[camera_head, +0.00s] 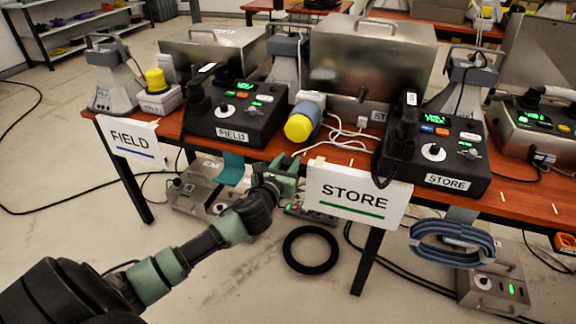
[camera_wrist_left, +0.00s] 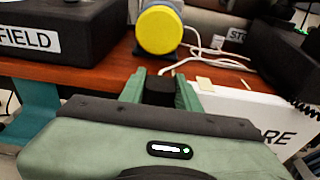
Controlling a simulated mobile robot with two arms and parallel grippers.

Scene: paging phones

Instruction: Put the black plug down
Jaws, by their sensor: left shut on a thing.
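My left gripper (camera_head: 287,166) is at the front edge of the table (camera_head: 262,157), just left of the STORE sign. In the left wrist view its two green fingers (camera_wrist_left: 160,92) are shut on a small black block, the black plug (camera_wrist_left: 159,89). The plug is close to the table's front edge; whether it touches the wood I cannot tell. In the head view the plug is hidden or too small to make out. My right gripper is not in view.
A yellow-capped connector (camera_head: 298,127) lies behind the gripper, with white cables (camera_head: 345,140) to its right. The black FIELD box (camera_head: 237,118) is left and the STORE box (camera_head: 437,150) right. The STORE sign (camera_head: 357,194) hangs at the front edge.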

